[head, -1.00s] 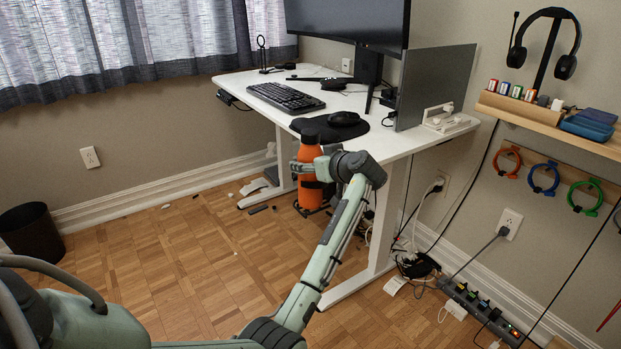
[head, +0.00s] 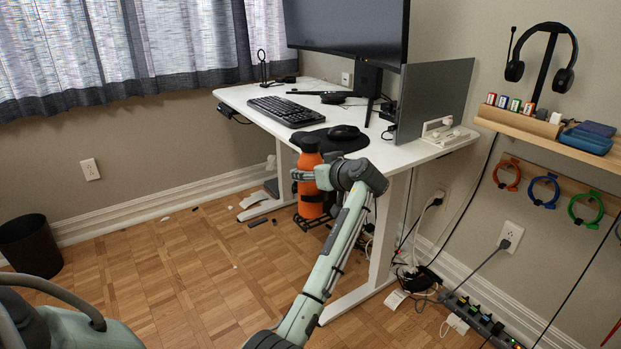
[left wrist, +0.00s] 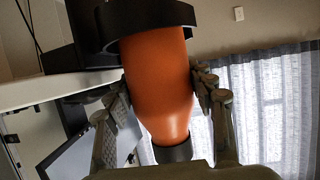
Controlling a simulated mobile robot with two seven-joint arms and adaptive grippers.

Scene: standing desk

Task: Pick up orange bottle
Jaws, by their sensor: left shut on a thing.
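In the left wrist view the orange bottle (left wrist: 158,85) fills the middle, between the two fingers. My left gripper (head: 308,176) is shut on its upper body. The same gripper (left wrist: 160,95) has a finger against each side of the bottle. A black ring-shaped part (head: 312,217) surrounds the bottle's lower portion. My right gripper is not in view.
The white desk (head: 385,158) holds a keyboard (head: 287,111), a mouse (head: 343,132) and a monitor (head: 350,30). A power strip (head: 485,320) and cables lie on the floor at right. A dark bin (head: 30,245) stands at left. The floor between is mostly clear.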

